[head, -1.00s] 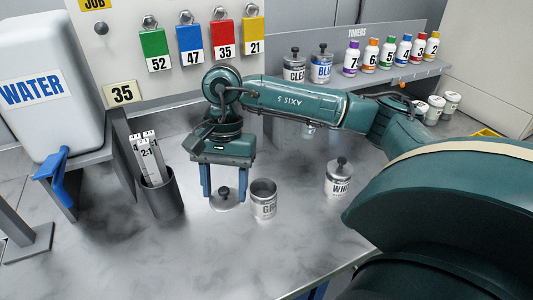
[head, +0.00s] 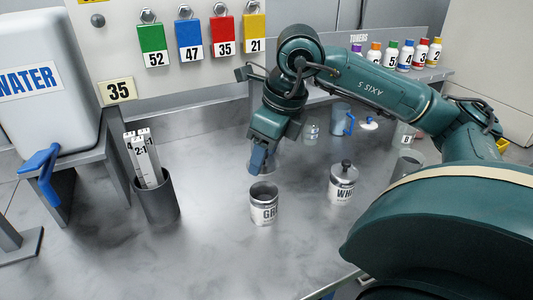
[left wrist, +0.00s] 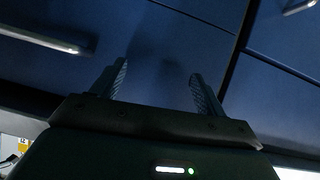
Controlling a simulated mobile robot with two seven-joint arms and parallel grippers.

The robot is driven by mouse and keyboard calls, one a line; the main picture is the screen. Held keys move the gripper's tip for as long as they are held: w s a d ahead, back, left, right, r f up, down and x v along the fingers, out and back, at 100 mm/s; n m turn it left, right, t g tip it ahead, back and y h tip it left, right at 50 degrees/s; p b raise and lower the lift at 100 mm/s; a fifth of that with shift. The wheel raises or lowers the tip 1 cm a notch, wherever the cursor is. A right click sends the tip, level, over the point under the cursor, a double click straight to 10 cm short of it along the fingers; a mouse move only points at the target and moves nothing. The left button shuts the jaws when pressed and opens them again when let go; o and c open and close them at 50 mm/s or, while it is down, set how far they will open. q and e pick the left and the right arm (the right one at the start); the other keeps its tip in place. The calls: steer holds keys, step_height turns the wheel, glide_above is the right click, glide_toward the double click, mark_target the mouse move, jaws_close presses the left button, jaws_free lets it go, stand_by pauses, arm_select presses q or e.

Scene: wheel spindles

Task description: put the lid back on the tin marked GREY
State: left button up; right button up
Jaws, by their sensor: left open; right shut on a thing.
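The tin marked GREY (head: 264,206) stands upright and open on the bench in the head view.
A tin marked WHITE (head: 342,187), with its lid on, stands to the right of the GREY tin. A dark cup of mixing sticks (head: 158,195) stands to the left. A blue-handled jug (head: 343,119) is behind. The front bench is clear.

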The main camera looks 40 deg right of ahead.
mark_target(270, 165)
steer(key=shift+s+d, duration=0.1)
step_height(270, 165, down, 5)
steer(key=b, duration=0.4)
steer(key=shift+f+b, duration=0.35)
steer(key=shift+b, duration=0.1)
steer(key=shift+f+b, duration=0.3)
arm_select(q)
step_height(270, 165, down, 2)
steer(key=shift+a+f+n+t, duration=0.1)
steer(key=shift+n+t, duration=0.3)
steer(key=shift+n, duration=0.1)
steer(key=shift+f, duration=0.2)
steer(key=shift+f+b, duration=0.25)
steer(key=shift+b, duration=0.15)
arm_select(e)
steer(key=shift+f, duration=0.15)
stand_by(0.6)
